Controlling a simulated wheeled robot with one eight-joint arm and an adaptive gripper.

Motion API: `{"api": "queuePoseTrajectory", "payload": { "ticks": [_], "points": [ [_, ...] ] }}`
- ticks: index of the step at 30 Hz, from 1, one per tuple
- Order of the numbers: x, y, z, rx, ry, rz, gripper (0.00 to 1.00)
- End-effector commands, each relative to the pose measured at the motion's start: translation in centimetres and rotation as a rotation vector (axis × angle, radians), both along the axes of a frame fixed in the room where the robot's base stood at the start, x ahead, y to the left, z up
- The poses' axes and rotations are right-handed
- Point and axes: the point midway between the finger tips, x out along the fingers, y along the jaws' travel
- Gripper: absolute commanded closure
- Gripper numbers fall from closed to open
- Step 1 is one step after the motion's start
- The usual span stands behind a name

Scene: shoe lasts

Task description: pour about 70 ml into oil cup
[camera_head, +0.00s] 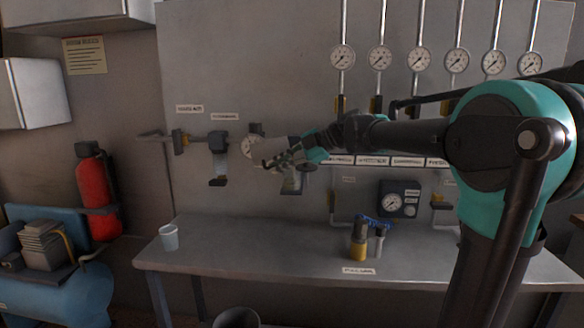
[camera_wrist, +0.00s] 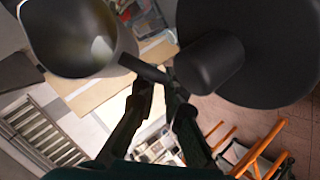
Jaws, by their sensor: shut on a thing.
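In the head view my gripper (camera_head: 296,155) is raised in front of the wall panel, above the bench. A pale cylindrical vessel (camera_head: 268,148) lies tilted at its tip. In the wrist view my gripper's fingers (camera_wrist: 163,88) are closed on a short dark bar (camera_wrist: 143,68). A grey open vessel (camera_wrist: 70,40) is at the bar's upper left, with a yellowish patch inside. I cannot tell whether it is joined to the bar. No oil cup can be made out for certain. A pale blue cup (camera_head: 169,237) stands upright on the bench's left, well below my gripper.
A dark disc (camera_wrist: 280,45) with a dark cylinder (camera_wrist: 210,65) is close to the fingers.

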Motion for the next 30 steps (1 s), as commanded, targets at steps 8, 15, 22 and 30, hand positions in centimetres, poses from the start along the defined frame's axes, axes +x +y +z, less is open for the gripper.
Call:
{"api": "queuePoseTrajectory", "payload": {
  "ticks": [8, 15, 22, 30],
  "points": [
    [-0.04, 0.14, -0.04, 0.01, -0.003, 0.001, 1.0],
    [-0.03, 0.17, -0.08, 0.019, -0.005, 0.002, 1.0],
    [-0.03, 0.2, -0.14, 0.029, -0.008, 0.002, 1.0],
    [-0.03, 0.21, -0.22, 0.041, -0.009, 0.002, 1.0]
  ]
}}
